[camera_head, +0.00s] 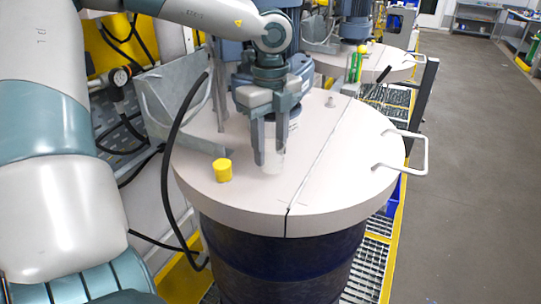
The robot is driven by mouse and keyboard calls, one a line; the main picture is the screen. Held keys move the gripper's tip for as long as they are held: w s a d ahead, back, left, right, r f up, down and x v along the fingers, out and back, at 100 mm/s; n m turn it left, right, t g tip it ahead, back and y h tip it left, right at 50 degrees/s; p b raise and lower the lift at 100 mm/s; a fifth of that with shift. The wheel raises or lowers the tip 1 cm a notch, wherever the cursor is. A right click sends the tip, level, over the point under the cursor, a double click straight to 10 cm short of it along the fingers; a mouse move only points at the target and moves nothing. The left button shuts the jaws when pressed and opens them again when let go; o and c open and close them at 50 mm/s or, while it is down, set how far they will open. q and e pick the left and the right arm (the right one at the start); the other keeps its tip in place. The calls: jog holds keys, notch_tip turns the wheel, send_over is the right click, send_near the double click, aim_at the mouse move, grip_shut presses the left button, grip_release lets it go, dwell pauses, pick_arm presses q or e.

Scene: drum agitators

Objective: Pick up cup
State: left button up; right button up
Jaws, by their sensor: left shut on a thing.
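A translucent, whitish cup (273,160) is on or just above the pale round drum lid (340,185); I cannot tell whether it touches the lid. My left gripper (269,150) points down from above, with its grey fingers on both sides of the cup, shut on it. The fingers hide part of the cup's sides. My right gripper is not in view.
A yellow cap (222,170) stands on the lid left of the cup. A white handle (412,152) sticks out at the right. Behind is another drum (385,60). Open floor (470,180) lies right.

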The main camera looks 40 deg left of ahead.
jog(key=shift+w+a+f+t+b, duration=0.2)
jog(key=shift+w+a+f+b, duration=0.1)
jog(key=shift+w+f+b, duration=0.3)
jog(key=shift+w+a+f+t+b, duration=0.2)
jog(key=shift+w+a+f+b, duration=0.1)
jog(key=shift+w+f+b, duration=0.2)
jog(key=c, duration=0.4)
pick_arm(q)
notch_tip(320, 180, up, 8)
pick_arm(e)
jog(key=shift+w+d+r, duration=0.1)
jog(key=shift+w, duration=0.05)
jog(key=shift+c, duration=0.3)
